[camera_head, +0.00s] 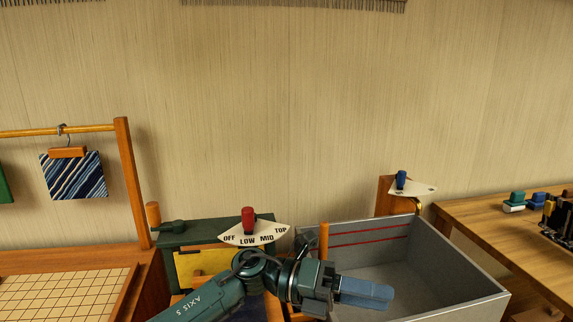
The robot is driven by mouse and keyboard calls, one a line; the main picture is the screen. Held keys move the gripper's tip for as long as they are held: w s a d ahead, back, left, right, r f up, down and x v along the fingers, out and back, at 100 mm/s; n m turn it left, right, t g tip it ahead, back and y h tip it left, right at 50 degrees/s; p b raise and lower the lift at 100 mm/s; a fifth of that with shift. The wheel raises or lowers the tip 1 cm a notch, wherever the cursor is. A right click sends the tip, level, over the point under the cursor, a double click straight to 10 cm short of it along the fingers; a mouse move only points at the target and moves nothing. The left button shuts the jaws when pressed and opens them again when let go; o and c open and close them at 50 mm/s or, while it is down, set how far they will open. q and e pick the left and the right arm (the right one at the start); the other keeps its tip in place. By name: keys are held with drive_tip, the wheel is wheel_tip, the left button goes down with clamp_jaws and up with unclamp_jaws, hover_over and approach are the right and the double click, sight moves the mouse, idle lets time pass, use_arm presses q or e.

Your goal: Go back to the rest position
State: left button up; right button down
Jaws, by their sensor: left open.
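My left gripper (384,294) is at the bottom centre, at the end of my dark green arm that comes in from the lower left. Its blue fingers point right, in front of the grey bin (462,292). I see nothing between the fingers, and they look open. The arm hides part of the dark green box with a yellow front (196,268). My right gripper is not in view.
A dial plate (240,239) with a red knob (248,216) reads OFF, LOW, MID, TOP. A blue knob (401,178) stands behind the bin. A wooden rack (126,180) holds a striped cloth (75,178). A wooden table (490,215) with small blocks is at right.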

use_arm(q)
drive_tip(key=w+a+f+n+t+y, duration=0.15)
drive_tip(key=a+f+n+t, duration=0.25)
drive_tip(key=n+t, duration=0.45)
drive_tip(key=a+f+n+t+y+p, duration=0.1)
drive_tip(key=a+f+n+t+y, duration=0.15)
drive_tip(key=a+n+t, duration=0.65)
drive_tip(key=w+f+n+t+y, duration=0.1)
drive_tip(key=f+n+t, duration=0.35)
drive_tip(key=n, duration=0.95)
drive_tip(key=s+a+f+n+g+y, duration=0.5)
drive_tip(key=s+a+f+n+y, duration=0.4)
drive_tip(key=s+a+f+n, duration=0.2)
drive_tip(key=s+a+f, duration=0.2)
drive_tip(key=s+f, duration=0.2)
drive_tip(key=f, duration=0.2)
drive_tip(key=shift+s+a+f+g+p, duration=0.25)
drive_tip(key=shift+a+f+g+p, duration=0.15)
